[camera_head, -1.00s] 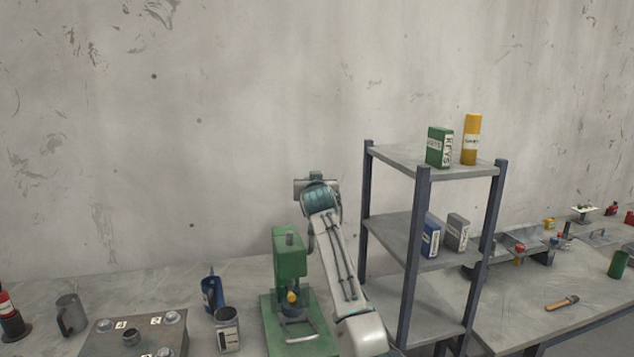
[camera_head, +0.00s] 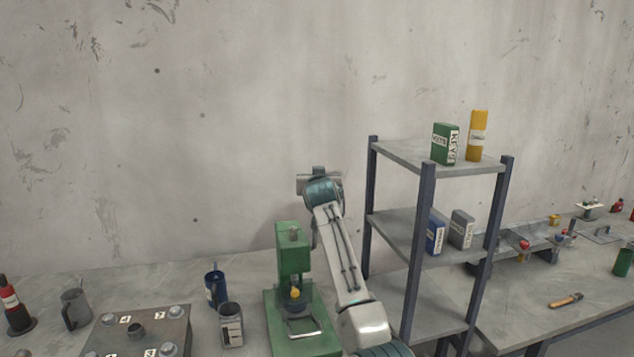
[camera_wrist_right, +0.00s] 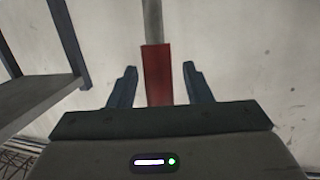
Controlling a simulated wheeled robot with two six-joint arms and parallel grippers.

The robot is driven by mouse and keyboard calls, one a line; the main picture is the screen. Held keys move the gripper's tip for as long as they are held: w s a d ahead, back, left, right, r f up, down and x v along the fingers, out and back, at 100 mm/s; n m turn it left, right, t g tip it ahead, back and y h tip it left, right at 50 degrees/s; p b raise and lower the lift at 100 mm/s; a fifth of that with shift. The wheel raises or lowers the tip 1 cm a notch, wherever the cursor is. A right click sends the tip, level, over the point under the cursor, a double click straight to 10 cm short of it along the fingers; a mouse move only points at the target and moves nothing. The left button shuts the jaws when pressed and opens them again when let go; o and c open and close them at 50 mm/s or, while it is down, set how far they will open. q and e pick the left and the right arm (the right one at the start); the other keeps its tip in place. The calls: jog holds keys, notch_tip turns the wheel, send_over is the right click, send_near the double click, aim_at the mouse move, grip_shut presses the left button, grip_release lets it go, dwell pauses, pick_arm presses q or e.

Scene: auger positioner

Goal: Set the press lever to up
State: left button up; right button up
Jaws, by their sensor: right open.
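The green press (camera_head: 293,252) stands on the bench in the head view, with a yellow knob (camera_head: 295,294) low on its front. In the right wrist view, a lever with a red grip (camera_wrist_right: 158,76) and a grey rod (camera_wrist_right: 153,22) lies between the fingers of my right gripper (camera_wrist_right: 160,68). That gripper is open, with gaps visible on both sides of the red grip. In the head view my right arm reaches up beside the press on its right, and its fingers and the lever are hidden there. My left gripper is not in view.
A grey shelf rack (camera_head: 420,225) with boxes stands close right of my right arm. Left of the press are a blue mug (camera_head: 215,287), a grey canister (camera_head: 230,325) and a metal block (camera_head: 125,342). The concrete wall (camera_head: 150,150) is behind.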

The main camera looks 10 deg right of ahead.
jog(key=b+v, duration=0.5)
jog(key=v, duration=0.5)
jog(key=shift+s, duration=0.2)
jog(key=shift+a+f, duration=0.1)
jog(key=shift+f, duration=0.1)
